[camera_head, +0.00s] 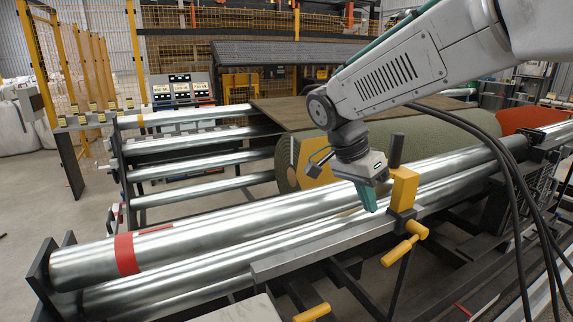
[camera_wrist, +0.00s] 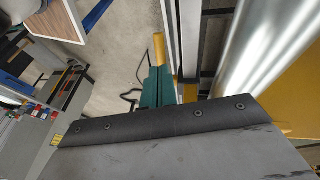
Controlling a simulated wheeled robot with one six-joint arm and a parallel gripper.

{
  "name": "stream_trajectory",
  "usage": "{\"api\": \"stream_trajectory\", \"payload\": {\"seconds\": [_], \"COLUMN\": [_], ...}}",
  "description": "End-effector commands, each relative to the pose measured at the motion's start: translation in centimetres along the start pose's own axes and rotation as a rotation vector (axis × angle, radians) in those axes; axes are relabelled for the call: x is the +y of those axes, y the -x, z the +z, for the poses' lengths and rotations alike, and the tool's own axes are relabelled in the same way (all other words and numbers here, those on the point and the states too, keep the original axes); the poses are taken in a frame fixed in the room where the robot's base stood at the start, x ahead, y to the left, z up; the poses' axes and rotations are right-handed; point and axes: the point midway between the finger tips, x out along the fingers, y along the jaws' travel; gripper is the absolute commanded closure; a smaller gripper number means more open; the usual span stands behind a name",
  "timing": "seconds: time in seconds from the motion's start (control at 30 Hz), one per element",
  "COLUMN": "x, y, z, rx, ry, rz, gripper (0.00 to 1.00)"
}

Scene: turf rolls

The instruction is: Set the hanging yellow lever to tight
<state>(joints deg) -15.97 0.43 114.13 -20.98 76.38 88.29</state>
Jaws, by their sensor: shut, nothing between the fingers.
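A yellow lever handle (camera_head: 405,246) hangs at an angle below a yellow clamp block (camera_head: 403,188) on the near steel rail. A second yellow handle (camera_head: 312,312) shows at the bottom edge, partly cut off. My gripper (camera_head: 370,198), with green fingers, is shut and empty. It points down just left of the clamp block, above and left of the hanging handle, and appears apart from it. In the wrist view my gripper (camera_wrist: 154,82) shows its closed green fingers, with a yellow bar (camera_wrist: 159,48) beyond the tips. I cannot tell which handle that bar is.
Long shiny rollers (camera_head: 190,252) lie left of and behind the clamp; one carries a red band. A green turf roll (camera_head: 420,145) lies behind my arm. Dark frame bars lie below the rail. Black cables (camera_head: 515,200) hang at the right. Open floor shows at the left.

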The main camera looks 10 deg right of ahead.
Motion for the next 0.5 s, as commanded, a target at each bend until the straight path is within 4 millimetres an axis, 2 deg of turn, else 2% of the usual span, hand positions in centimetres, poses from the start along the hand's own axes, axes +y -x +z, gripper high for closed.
{"api": "stream_trajectory", "payload": {"seconds": [0.1,0.17,0.27,0.5], "x": [0.4,1.4,4.2,13.2], "y": [-1.1,-1.6,-2.2,-3.6], "z": [1.0,1.8,2.7,4.8], "rx": [-0.03,-0.056,-0.104,-0.171], "ry": [0.208,0.343,0.565,1.026], "rz": [0.009,0.005,-0.026,-0.206], "gripper": [1.0,1.0,1.0,1.0]}}
